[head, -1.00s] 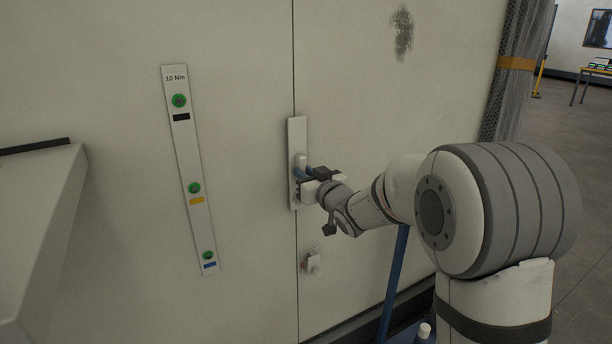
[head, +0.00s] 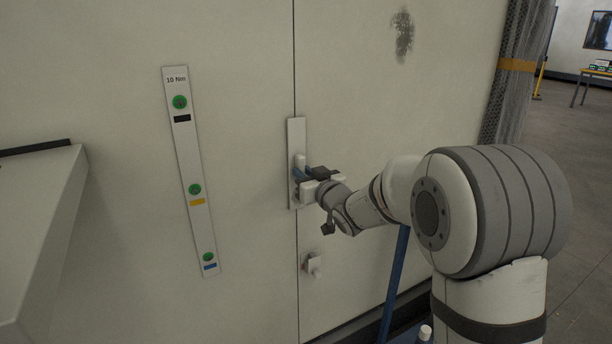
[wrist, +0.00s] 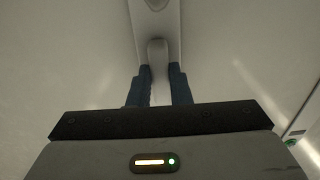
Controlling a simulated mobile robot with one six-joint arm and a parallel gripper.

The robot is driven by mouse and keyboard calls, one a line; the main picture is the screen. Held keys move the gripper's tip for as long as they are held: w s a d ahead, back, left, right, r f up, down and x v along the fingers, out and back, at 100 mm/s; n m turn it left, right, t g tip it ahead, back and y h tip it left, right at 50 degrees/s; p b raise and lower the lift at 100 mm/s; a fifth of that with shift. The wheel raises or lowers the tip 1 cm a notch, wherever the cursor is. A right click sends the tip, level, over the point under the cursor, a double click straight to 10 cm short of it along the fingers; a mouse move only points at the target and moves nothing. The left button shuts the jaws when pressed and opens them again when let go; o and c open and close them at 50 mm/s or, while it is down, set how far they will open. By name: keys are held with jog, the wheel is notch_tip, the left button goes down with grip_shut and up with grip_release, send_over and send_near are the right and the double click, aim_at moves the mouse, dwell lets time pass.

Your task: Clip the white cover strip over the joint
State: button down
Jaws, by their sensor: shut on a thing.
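The white cover strip (head: 297,135) stands upright over the thin vertical joint (head: 294,70) between two pale wall panels. The joint shows above and below it. In the head view it looks flat against the wall, but I cannot tell whether it is clipped on. My gripper (head: 301,172) has its blue fingers shut on the raised grip on the strip's front. In the wrist view my gripper (wrist: 159,72) has one finger on each side of this white grip (wrist: 158,50), with the strip (wrist: 147,12) behind it. The strip's back is hidden.
A small white knob-like fitting (head: 313,264) sits on the wall below the strip. A label strip (head: 187,150) marked 10 Nm, with green round marks, is on the left panel. A pale ledge (head: 45,205) juts in at far left. A blue post (head: 393,285) stands below my arm.

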dwell(0.4)
jog(key=c, duration=1.3)
grip_release()
jog(key=shift+a, duration=0.1)
jog(key=shift+o, duration=0.2)
jog(key=s+d+r+m+g+h+p, duration=0.2)
jog(key=s+d+h+p, duration=0.2)
jog(key=s+d, duration=0.4)
jog(key=s+d+r+m+g+h+p, duration=0.1)
jog(key=s+d+r+m+h+p, duration=0.15)
jog(key=s+d+h+p, duration=0.55)
jog(key=s+d+m+g+y+p, duration=0.1)
jog(key=s+d+g+p, duration=0.1)
jog(key=s, duration=0.9)
jog(key=s+d+m+g+y+p, duration=0.1)
jog(key=s+d+g+p, duration=0.1)
jog(key=s+d+g, duration=0.2)
jog(key=s+g, duration=0.3)
jog(key=s, duration=0.4)
jog(key=shift+s+d+r, duration=0.15)
jog(key=shift+s+d, duration=0.1)
jog(key=shift+d, duration=0.05)
